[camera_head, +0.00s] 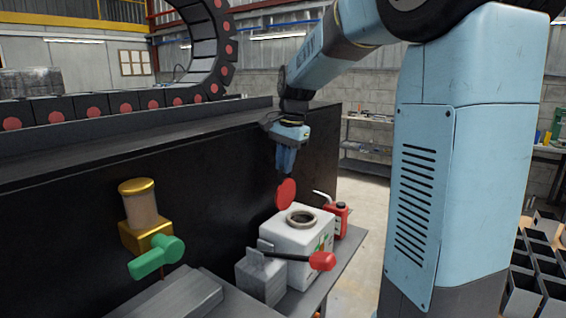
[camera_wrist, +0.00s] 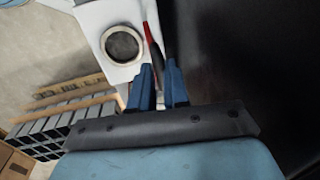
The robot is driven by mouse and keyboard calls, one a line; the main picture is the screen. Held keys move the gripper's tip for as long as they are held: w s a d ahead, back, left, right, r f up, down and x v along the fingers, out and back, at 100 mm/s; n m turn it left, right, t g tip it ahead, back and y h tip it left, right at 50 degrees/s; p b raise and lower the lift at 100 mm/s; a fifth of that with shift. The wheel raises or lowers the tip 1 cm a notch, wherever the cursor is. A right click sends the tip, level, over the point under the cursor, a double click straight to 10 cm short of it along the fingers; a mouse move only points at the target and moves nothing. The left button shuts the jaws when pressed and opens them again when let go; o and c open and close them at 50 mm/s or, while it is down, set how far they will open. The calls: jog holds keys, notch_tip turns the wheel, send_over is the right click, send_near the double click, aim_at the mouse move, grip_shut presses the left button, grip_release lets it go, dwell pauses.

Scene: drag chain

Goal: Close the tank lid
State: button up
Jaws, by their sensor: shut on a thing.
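The white tank (camera_head: 312,238) stands on a grey surface below my arm. Its round opening (camera_head: 301,217) is uncovered, and the opening's ring also shows in the wrist view (camera_wrist: 122,44). The round red lid (camera_head: 286,193) is nearly upright, beside and above the opening on its far left side. My gripper (camera_head: 285,172) points down and is shut on the lid's upper edge. In the wrist view, a thin red strip near the fingertips (camera_wrist: 157,67) looks like the lid seen edge-on. I cannot tell whether the lid touches the tank.
A lever with a red knob (camera_head: 322,261) juts across the tank's front from a grey block (camera_head: 261,276). A red bottle (camera_head: 337,220) stands right of the tank. A green-handled valve (camera_head: 157,257) is at left. A black wall (camera_head: 215,200) rises behind.

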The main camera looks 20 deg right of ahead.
grip_shut()
jog(key=shift+a, duration=0.1)
jog(key=shift+s, duration=0.1)
dwell(0.3)
